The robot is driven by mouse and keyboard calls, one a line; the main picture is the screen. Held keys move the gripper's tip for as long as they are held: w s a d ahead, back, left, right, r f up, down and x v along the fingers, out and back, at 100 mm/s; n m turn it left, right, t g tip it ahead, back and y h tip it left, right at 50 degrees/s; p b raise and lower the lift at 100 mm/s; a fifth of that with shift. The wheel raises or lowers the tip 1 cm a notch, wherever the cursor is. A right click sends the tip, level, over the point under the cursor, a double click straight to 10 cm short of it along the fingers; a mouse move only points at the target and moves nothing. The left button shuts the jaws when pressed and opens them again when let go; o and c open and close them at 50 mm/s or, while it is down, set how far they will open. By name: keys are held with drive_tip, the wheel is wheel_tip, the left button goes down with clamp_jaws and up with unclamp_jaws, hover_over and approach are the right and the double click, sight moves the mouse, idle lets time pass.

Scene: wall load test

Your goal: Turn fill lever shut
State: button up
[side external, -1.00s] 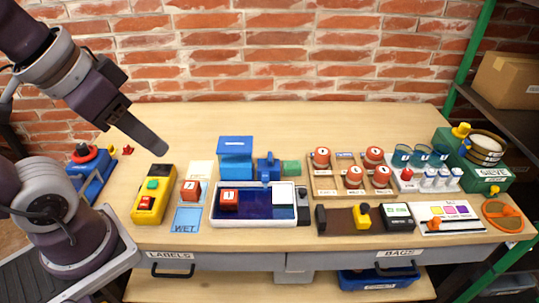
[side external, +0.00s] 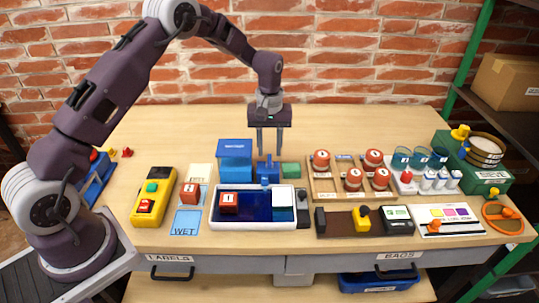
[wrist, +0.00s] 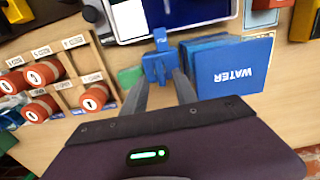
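The blue water tank (side external: 235,160), marked WATER, stands behind the white tray. Beside it to the right is a small blue fixture (side external: 268,172) with a short blue lever; it also shows in the wrist view (wrist: 158,64) with a small label too blurred to read. I take this to be the fill lever, but cannot tell its exact angle. My gripper (side external: 269,152) points down at this fixture. In the wrist view my gripper (wrist: 161,78) is open, its two fingers apart near the fixture's back. Whether they touch it cannot be told.
The white tray (side external: 256,226) of dark blue liquid holds a red block (side external: 229,203) and a white piece. A green block (side external: 290,170) sits close right of the fixture. A wooden rack (side external: 326,195) with red weights stands further right. The table behind is clear.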

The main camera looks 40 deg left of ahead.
sight(269, 163)
drive_tip(key=shift+f, duration=1.45)
clamp_jaws()
drive_tip(key=shift+m, duration=0.3)
drive_tip(key=m, duration=0.3)
drive_tip(key=shift+m, duration=0.4)
drive_tip(key=m, duration=0.9)
drive_tip(key=shift+r+m, duration=0.1)
drive_tip(key=shift+m, duration=2.1)
